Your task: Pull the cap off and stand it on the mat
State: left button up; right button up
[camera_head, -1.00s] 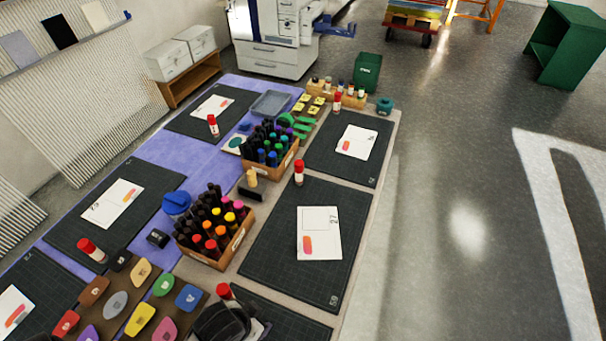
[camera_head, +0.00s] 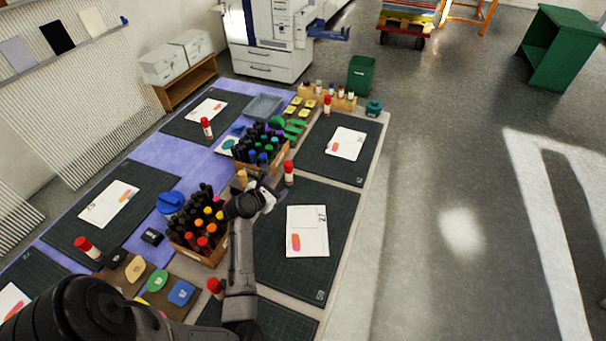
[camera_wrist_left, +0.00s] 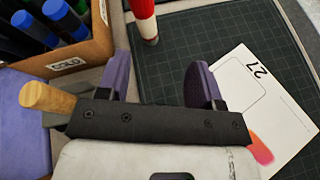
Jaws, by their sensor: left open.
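A glue stick with a red cap (camera_head: 289,167) stands upright by the far-left corner of the dark cutting mat (camera_head: 335,200). Its red and white body (camera_wrist_left: 145,14) shows cut off at the top of the left wrist view. My left gripper (camera_head: 273,189) is just on the near-left side of this stick, low over the mat's edge. Its two purple fingers (camera_wrist_left: 161,72) are open and empty, with the stick beyond their tips. A white card marked 27 (camera_head: 308,231) lies on the mat; it also shows at right in the wrist view (camera_wrist_left: 262,105).
A crate of dark and warm-coloured markers (camera_head: 212,258) stands left of my arm, and a crate of cool-coloured markers (camera_head: 278,160) just beyond. A wooden handle (camera_wrist_left: 45,97) is close left of the gripper. Other mats hold more red-capped sticks (camera_head: 207,127). The mat's right part is clear.

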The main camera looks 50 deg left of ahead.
aim_at(287, 178)
pick_arm(q)
jog(key=n, duration=0.1)
jog(key=a+f+n, duration=0.1)
jog(key=shift+s+f+n, duration=0.1)
jog(key=shift+s+n, duration=0.2)
jog(key=shift+n, duration=0.4)
jog(key=x, duration=0.2)
jog(key=b+x, duration=0.1)
jog(key=x, duration=0.1)
jog(key=b+x, duration=0.1)
jog(key=x, duration=0.1)
jog(key=shift+w+a+f, duration=0.15)
jog(key=shift+a+f, duration=0.05)
jog(key=shift+a, duration=0.15)
jog(key=shift+w+a+f+y+b, duration=0.2)
jog(key=shift+w+y+b, duration=0.15)
jog(key=shift+b, duration=0.15)
jog(key=b+x, duration=0.1)
jog(key=x, duration=0.2)
jog(key=shift+w+a+b, duration=0.15)
jog(key=shift+b, duration=0.15)
jog(key=shift+w+a+f, duration=0.1)
jog(key=shift+w+a, duration=0.05)
jog(key=shift+w, duration=0.35)
jog(key=c, duration=1.1)
